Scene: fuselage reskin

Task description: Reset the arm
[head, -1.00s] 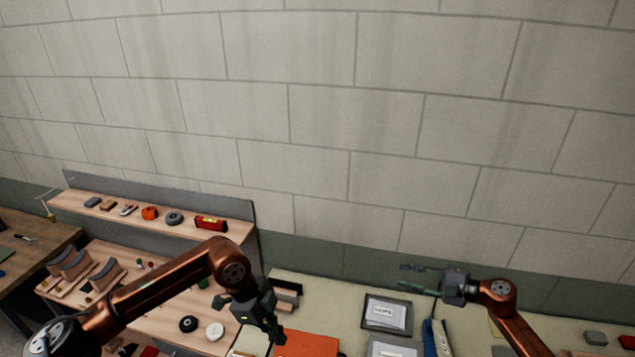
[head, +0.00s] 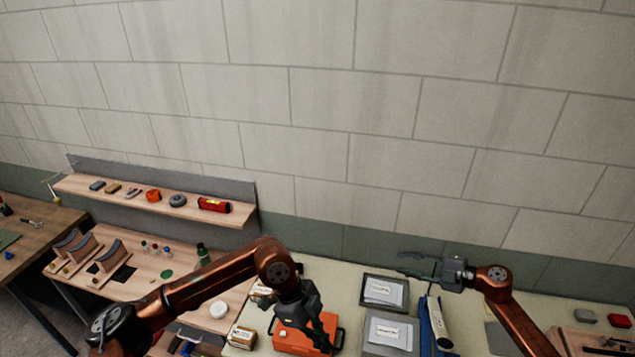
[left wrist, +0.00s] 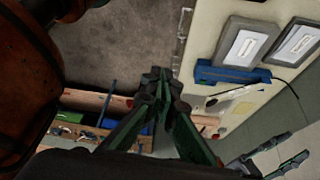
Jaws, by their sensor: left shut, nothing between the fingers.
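My left gripper (head: 322,340) is in the lower middle of the head view, pointing down in front of an orange case (head: 290,343). I cannot tell from the head view whether it touches the case. In the left wrist view its fingers (left wrist: 160,82) meet at the tips with nothing between them. My right gripper (head: 418,266) is at the right of the head view, above the bench and behind the labelled trays. Its fingers are apart and empty. It also shows at the lower right of the left wrist view (left wrist: 282,150).
Two grey trays with labels (head: 385,291) (head: 390,333) and a blue item (head: 426,325) lie on the pale bench (head: 345,275). A wooden shelf (head: 130,196) with several small items is on the left. A block wall stands behind.

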